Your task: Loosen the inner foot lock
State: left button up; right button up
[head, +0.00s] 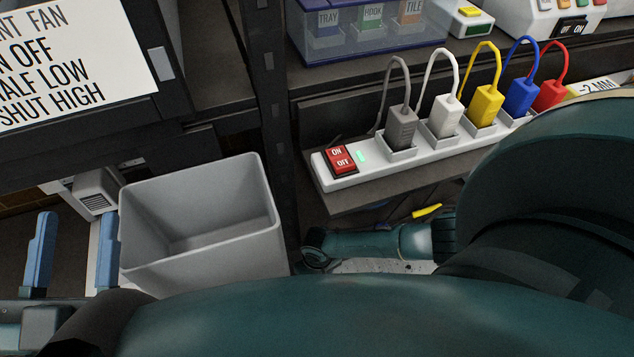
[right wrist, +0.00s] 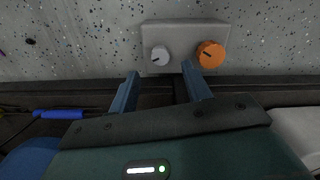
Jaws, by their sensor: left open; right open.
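In the right wrist view a grey plate (right wrist: 184,28) carries a pale grey knob (right wrist: 159,55) on the left and an orange knob (right wrist: 210,54) on the right. Each has a dark pointer mark. I cannot tell which of them, if either, is the inner foot lock. My right gripper (right wrist: 160,74) is open and empty, its fingertips just below the plate, one left of the grey knob and one between the knobs. My left gripper (head: 74,216) is open and empty at the lower left of the head view.
A grey bin (head: 208,262) stands beside my left gripper. A power strip (head: 372,172) with a red switch (head: 341,159) and several coloured plugs lies on a shelf. A dark upright post (head: 273,100) stands behind the bin. A blue object (right wrist: 60,114) lies left of my right gripper.

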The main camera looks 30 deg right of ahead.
notch_tip(320, 180, down, 5)
jog(key=shift+r+b, duration=0.15)
jog(key=shift+b, duration=1.1)
pick_arm(q)
jog(key=shift+s+a+r+m+t+h+b, duration=0.1)
jog(key=shift+a+r+m+t+h+b, duration=0.1)
jog(key=shift+r+m+h, duration=1.2)
jog(key=shift+s+a+r+m+t+h+b, duration=0.1)
jog(key=shift+r+m+h+b, duration=0.1)
jog(key=shift+r+m+h, duration=1.15)
pick_arm(e)
jog(key=shift+w+f, duration=0.1)
jog(key=shift+f, duration=0.5)
pick_arm(q)
jog(key=shift+f, duration=0.1)
pick_arm(e)
jog(key=shift+c, duration=0.6)
jog(key=c, duration=0.9)
